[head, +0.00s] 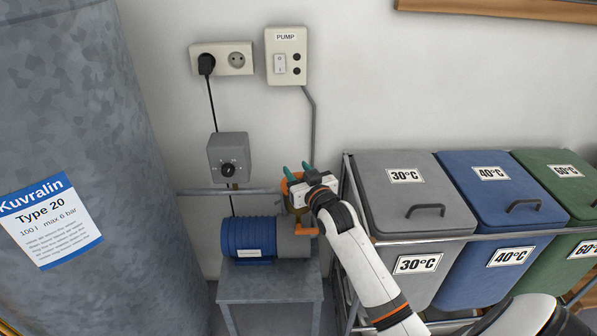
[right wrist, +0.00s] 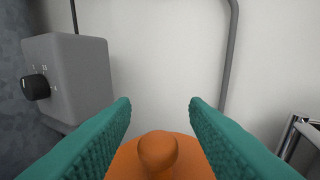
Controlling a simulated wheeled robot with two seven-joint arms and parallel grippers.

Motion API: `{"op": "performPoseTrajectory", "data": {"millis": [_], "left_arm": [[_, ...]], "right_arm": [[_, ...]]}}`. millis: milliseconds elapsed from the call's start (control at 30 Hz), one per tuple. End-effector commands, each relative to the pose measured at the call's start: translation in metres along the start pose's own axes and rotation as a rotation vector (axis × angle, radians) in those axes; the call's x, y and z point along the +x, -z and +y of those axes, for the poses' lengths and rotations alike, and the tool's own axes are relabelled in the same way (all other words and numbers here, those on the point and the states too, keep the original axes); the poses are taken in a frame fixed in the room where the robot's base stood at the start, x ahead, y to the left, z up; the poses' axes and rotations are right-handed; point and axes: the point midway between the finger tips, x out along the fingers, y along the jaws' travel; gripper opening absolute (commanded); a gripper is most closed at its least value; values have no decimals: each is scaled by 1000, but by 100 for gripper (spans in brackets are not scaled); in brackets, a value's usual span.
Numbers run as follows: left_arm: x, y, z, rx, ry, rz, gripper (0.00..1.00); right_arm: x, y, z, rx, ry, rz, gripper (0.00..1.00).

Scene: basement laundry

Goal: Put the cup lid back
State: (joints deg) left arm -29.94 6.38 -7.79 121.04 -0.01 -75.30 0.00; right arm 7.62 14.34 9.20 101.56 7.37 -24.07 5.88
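An orange lid with a round knob (right wrist: 157,152) is at the bottom middle of the right wrist view. In the head view its orange edge (head: 286,186) shows at the pump, partly hidden by my gripper. My right gripper (head: 296,170) has its teal fingers apart. In the right wrist view the open fingers (right wrist: 158,104) stand either side of the knob, with a gap on both sides. The cup is mostly hidden behind my gripper, so I cannot tell how the lid sits on it. My left gripper is not in view.
The blue pump motor (head: 249,238) stands on a grey stand (head: 268,287). A grey control box (head: 229,157) with a black knob is on the wall, with a pipe below. Lidded laundry bins (head: 382,213) stand right; a large metal tank (head: 90,130) stands left.

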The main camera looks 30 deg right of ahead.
Motion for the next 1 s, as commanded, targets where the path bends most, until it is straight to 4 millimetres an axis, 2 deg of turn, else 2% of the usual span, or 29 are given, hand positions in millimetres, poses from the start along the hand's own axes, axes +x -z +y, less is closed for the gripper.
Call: {"op": "performPoseTrajectory", "data": {"millis": [167,333,433,700,833,1000], "left_arm": [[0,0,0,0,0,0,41],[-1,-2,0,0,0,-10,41],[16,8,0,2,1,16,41],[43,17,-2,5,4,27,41],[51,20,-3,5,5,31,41],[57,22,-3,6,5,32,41]], "right_arm": [[0,-1,0,0,0,-1,41],[-1,-16,0,0,0,-3,41],[-22,-12,0,0,0,2,41],[-83,-12,0,0,1,2,41],[-104,-12,0,1,0,3,41],[-118,-10,0,1,0,9,41]]}}
